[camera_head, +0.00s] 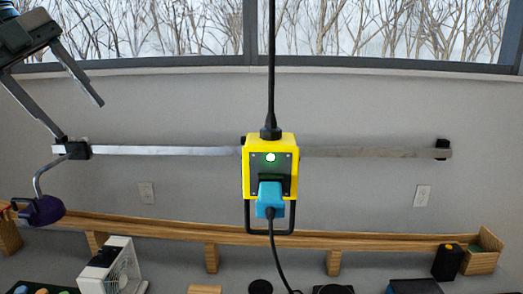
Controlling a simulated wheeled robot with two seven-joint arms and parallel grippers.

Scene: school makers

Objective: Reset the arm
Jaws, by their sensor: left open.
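My left gripper (80,119) reaches in from the top left, with its two dark fingers spread wide apart and nothing between them. Its lower fingertip appears close to the black bracket (73,150) at the left end of the wall rail; I cannot tell whether they touch. A yellow power box (248,172) hangs on a black cable in the middle, with a lit green light. A blue plug (270,198) sits in the front of the box, and its black cord runs down. The gripper is well left of the box. My right gripper is not in view.
A metal rail (375,152) runs along the wall behind the box. A purple object (40,211) hangs at the left from a curved metal hook. Below are a wooden ledge (385,240), a white device (122,268) and a black container (447,263). The right side of the air space is clear.

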